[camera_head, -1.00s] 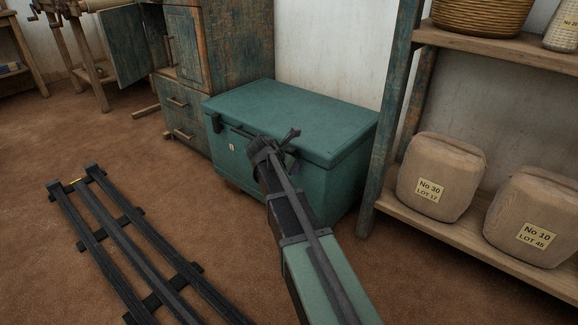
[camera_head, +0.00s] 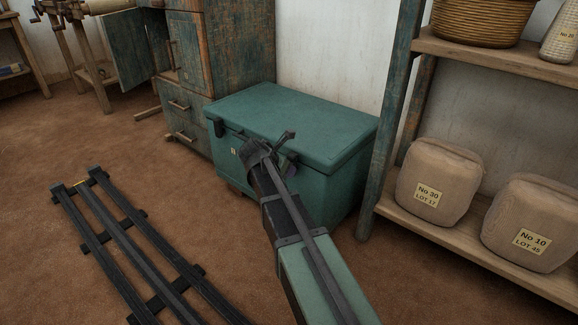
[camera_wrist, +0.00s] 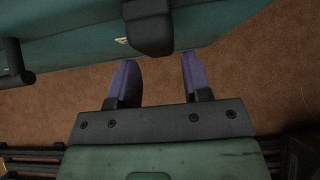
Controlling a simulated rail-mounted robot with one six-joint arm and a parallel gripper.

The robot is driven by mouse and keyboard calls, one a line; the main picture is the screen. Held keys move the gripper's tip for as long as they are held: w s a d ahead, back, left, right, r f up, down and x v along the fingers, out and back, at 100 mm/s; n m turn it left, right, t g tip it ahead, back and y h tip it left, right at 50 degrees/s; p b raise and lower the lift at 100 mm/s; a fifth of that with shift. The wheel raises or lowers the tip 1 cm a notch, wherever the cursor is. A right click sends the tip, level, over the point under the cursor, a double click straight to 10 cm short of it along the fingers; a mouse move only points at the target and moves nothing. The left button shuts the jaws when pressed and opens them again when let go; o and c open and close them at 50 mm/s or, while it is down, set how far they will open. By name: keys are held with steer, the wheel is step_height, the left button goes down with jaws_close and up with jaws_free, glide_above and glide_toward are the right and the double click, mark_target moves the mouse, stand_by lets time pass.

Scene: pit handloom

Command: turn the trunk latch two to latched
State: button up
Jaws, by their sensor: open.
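The green trunk (camera_head: 290,125) stands closed against the wall in the head view. One dark latch (camera_head: 217,128) hangs at the left of its front. A second dark latch (camera_head: 241,136) shows just left of my gripper, partly hidden. In the wrist view the second latch (camera_wrist: 148,28) is a rounded dark block over the trunk front, just beyond the gap between my fingers. My gripper (camera_wrist: 157,65) is open and empty, its two purple fingers apart and clear of the latch. The other latch (camera_wrist: 12,62) is at the wrist view's left edge. In the head view my gripper (camera_head: 274,145) is at the trunk's front.
A shelf (camera_head: 480,255) with sacks (camera_head: 440,180) stands right of the trunk. A worn cabinet (camera_head: 240,50) with an open door (camera_head: 118,48) is at the left. A dark rail track (camera_head: 125,240) lies on the brown floor.

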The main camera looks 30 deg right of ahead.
steer(key=p+v, duration=0.3)
steer(key=v, duration=0.4)
